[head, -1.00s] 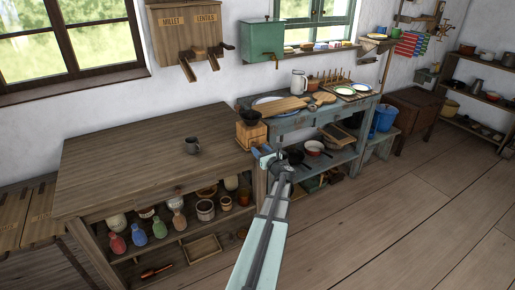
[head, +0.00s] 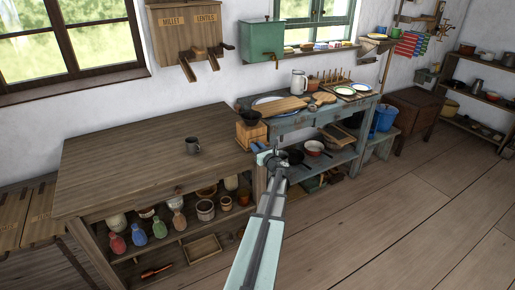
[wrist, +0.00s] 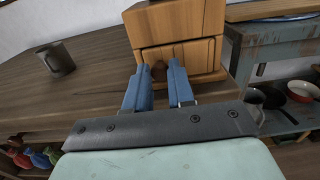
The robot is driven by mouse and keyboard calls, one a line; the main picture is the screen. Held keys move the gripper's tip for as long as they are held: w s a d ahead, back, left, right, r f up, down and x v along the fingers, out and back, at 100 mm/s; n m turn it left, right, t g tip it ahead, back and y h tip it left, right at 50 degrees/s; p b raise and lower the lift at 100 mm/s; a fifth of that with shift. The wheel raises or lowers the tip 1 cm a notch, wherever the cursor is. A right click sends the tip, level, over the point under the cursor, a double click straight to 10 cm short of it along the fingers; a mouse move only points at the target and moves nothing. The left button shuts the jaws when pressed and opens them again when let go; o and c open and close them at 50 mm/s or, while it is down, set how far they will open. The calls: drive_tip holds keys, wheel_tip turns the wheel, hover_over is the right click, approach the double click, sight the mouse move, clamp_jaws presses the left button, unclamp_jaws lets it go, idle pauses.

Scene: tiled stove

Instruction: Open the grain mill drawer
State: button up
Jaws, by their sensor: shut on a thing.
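The grain mill (head: 250,134) is a small wooden box with a dark bowl on top, standing at the right end of the wooden table. In the wrist view, its lower front shows a drawer (wrist: 198,52) facing me. My gripper (wrist: 160,68) has its blue fingers at the drawer front, shut on the drawer's small knob, which is mostly hidden between the fingertips. In the head view my gripper (head: 262,151) is at the mill's lower front, partly hidden by my arm. I cannot tell how far the drawer stands out.
A dark mug (head: 192,145) stands on the wooden table (head: 120,160), left of the mill. A blue-grey bench (head: 290,123) with boards, plates and pans is close on the right. Jars and bottles fill the shelf below. The floor in front is clear.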

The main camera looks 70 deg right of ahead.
clamp_jaws()
drive_tip(key=shift+s+a, duration=0.1)
drive_tip(key=v, duration=0.6)
drive_tip(key=shift+s+a, duration=0.1)
drive_tip(key=shift+s, duration=0.05)
drive_tip(key=o, duration=0.6)
unclamp_jaws()
drive_tip(key=shift+o, duration=0.2)
drive_tip(key=shift+a, duration=0.1)
